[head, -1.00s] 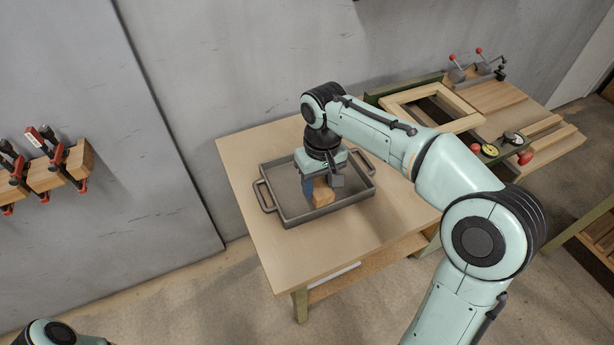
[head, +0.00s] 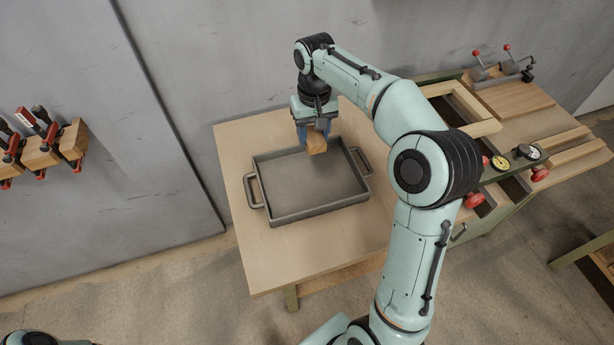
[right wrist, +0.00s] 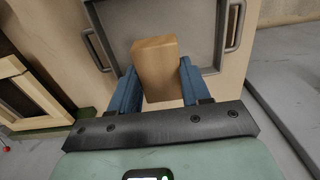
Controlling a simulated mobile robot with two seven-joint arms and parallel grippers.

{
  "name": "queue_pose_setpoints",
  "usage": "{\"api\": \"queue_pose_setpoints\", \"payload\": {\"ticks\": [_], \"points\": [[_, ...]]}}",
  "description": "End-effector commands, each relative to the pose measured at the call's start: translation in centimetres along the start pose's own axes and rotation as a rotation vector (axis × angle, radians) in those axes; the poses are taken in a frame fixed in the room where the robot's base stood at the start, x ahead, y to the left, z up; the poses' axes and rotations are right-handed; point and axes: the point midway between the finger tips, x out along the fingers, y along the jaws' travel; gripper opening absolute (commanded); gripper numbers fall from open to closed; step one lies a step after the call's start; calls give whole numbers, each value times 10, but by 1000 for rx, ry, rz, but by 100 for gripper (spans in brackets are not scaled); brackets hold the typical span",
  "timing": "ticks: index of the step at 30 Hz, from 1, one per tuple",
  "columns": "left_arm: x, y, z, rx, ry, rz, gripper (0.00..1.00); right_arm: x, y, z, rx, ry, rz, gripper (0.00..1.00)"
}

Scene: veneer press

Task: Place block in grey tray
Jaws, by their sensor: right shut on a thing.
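The wooden block (head: 316,143) is in the jaws of my right gripper (head: 314,132), held over the far rim of the grey tray in the head view. In the right wrist view the block (right wrist: 156,66) sits between the two blue fingers of the right gripper (right wrist: 156,82) and covers part of the tray's rim. The grey tray (head: 318,207) lies on the table with a handle at each end, and its visible floor is empty. The block's exact height above the tray is hard to tell. My left gripper is out of view.
The pale wooden table (head: 238,160) has bare room around the tray. To the right is a press bench with a wooden frame (head: 477,125), dial gauges (head: 528,152) and red knobs. Clamps (head: 35,125) hang on the grey wall at left.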

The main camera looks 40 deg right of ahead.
Motion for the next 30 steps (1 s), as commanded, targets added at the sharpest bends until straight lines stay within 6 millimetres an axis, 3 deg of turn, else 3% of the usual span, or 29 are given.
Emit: {"api": "queue_pose_setpoints", "payload": {"ticks": [12,16,23,30], "points": [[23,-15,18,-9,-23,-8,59,107,1,2,-1,-9,2,16],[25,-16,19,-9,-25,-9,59,130,1,2,1,-6,1,16],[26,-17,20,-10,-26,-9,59,148,0,2,-1,-6,2,16],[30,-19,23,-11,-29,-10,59,189,0,2,0,-5,1,16]]}}
